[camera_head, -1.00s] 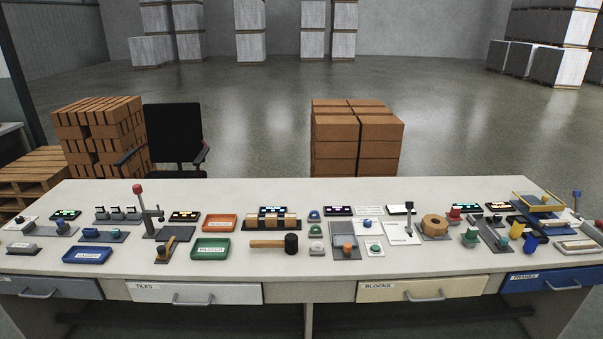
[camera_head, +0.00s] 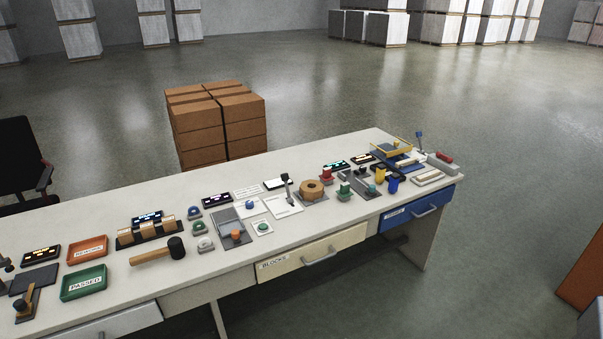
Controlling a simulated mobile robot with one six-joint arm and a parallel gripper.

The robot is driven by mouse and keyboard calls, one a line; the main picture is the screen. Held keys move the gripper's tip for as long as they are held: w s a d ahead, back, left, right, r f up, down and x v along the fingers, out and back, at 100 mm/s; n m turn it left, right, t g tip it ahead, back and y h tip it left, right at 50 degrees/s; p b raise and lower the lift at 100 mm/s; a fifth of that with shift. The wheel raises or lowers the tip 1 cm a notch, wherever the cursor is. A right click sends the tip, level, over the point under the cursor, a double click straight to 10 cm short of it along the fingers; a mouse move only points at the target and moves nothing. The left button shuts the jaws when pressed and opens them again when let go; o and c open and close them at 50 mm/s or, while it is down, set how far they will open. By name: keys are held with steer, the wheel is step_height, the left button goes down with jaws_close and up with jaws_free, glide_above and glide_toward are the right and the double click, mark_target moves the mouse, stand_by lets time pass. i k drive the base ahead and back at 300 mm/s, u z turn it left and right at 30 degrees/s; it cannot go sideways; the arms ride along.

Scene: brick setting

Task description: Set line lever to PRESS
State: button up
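Two lever-like controls show, and I cannot read a label saying which is the line lever. One is a dark upright lever (camera_head: 288,186) on a white printed plate (camera_head: 286,208) near the middle of the bench. My gripper is not in view.
The long bench (camera_head: 350,150) carries an orange tray (camera_head: 87,250), a green tray (camera_head: 84,283), a mallet (camera_head: 158,252) and several small displays and buttons. Stacked brick-coloured boxes (camera_head: 215,130) stand behind it. The floor right of the bench (camera_head: 490,240) is clear; an orange object (camera_head: 583,268) stands further right.

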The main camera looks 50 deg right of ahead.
mark_target(285, 177)
steer(key=u, duration=1.55)
steer(key=k, duration=0.1)
steer(key=z, duration=2.95)
steer(key=i, duration=0.6)
steer(key=z, duration=0.1)
steer(key=k, duration=0.6)
steer(key=u, duration=0.35)
steer(key=i, duration=0.1)
steer(key=z, duration=0.25)
